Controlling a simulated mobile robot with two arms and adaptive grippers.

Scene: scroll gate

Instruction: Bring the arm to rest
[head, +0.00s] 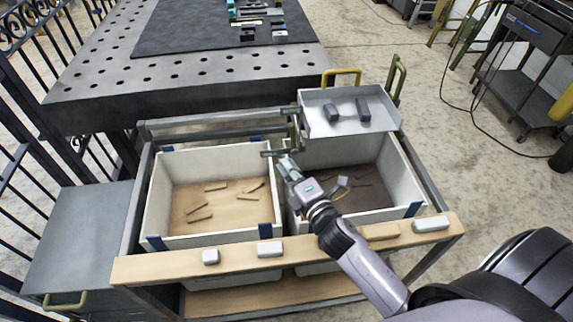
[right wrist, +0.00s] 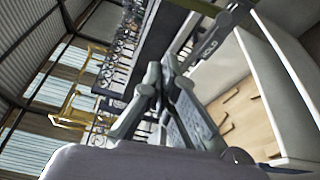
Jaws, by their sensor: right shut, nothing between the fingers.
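My right gripper (head: 284,160) is shut and empty. In the head view it is above the wall between the two white bins, its arm coming in from the lower right. In the right wrist view its fingers (right wrist: 160,85) are together, with nothing between them. My left gripper is not in view.
The left bin (head: 155,195) and right bin (head: 400,165) hold several thin pieces on a cart with a wooden front ledge (head: 150,268). A grey tray (head: 320,125) with two dark blocks sits behind the right bin. A perforated metal table (head: 90,90) stands behind; floor shows right.

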